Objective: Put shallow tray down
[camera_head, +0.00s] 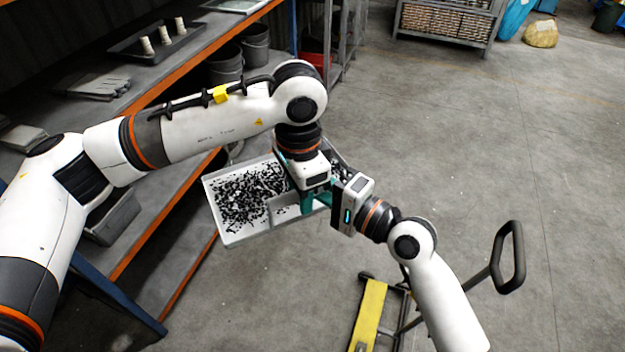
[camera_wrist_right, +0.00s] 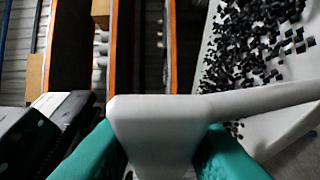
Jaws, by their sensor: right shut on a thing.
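The shallow tray (camera_head: 222,218) is white and holds many small black pieces. It is held up in the air in front of the shelving, at the middle of the head view. My right gripper (camera_head: 325,199) has its teal fingers on a pale grip part at the tray's near right side. In the right wrist view the right gripper (camera_wrist_right: 160,160) is closed around this part, and the tray (camera_wrist_right: 215,65) lies to its right. My left gripper (camera_head: 304,202) is close beside the right one, over the tray's right part; its fingertips are largely hidden, so its opening is unclear.
A shelf unit (camera_head: 190,65) with orange edges runs along the left, holding a dark tray (camera_head: 155,42), gloves (camera_head: 98,86) and buckets (camera_head: 225,62). A yellow-and-black wheeled piece (camera_head: 369,315) with a handle (camera_head: 508,258) stands at the lower right.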

